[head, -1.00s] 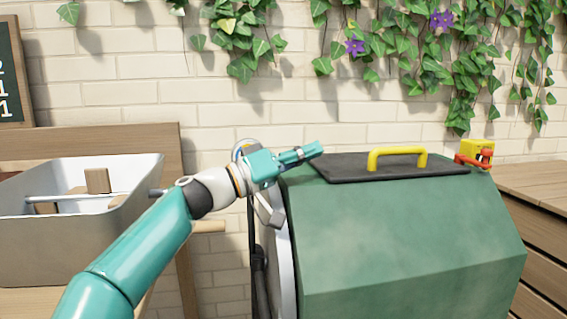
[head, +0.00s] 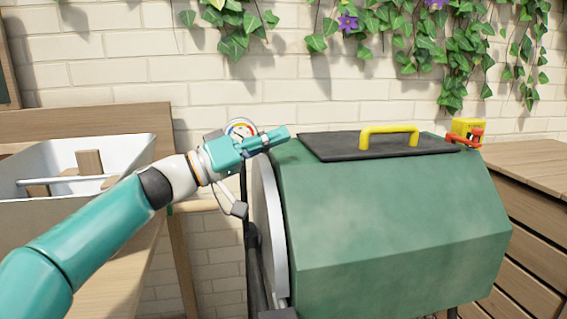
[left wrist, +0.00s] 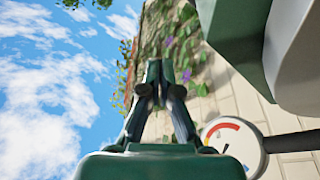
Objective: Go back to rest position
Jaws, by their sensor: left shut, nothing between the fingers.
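My left gripper (head: 280,135) is shut and empty. In the head view it points right, in front of the round gauge and by the upper left edge of the green drum (head: 390,220). In the left wrist view its closed fingers (left wrist: 153,80) point at the ivy wall, with the drum's edge at the upper right. I cannot tell whether it touches the drum. My right gripper is in neither view.
The drum has a black lid (head: 330,148) with a yellow handle (head: 390,130). A round gauge (head: 241,127) stands behind my left gripper. A white-grey basin (head: 115,150) stands on the left bench. A yellow box with a red lever (head: 467,128) sits at the drum's right.

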